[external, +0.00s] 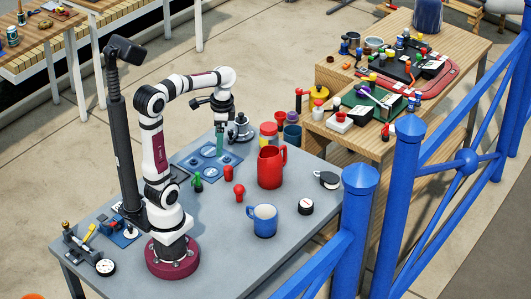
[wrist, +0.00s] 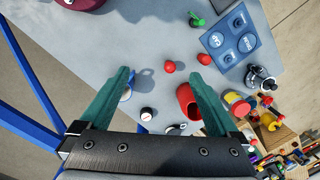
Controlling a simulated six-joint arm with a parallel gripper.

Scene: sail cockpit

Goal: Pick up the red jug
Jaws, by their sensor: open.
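The red jug (external: 270,168) stands upright on the grey table, its handle at its right side in the external view. In the wrist view the red jug (wrist: 187,102) is seen from above, just inside the right finger, partly covered by it. My gripper (external: 219,150) is in the air to the left of the jug in the external view, pointing down. In the wrist view my gripper (wrist: 163,74) has its two green fingers spread wide with nothing between them held. It is apart from the jug.
A blue mug (external: 263,221) and a dark round gauge (external: 306,207) stand in front of the jug. A small red piece (external: 239,192) lies to its left, near a blue tray (external: 207,160). Several jars stand behind it. A blue railing (external: 357,225) borders the table's right side.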

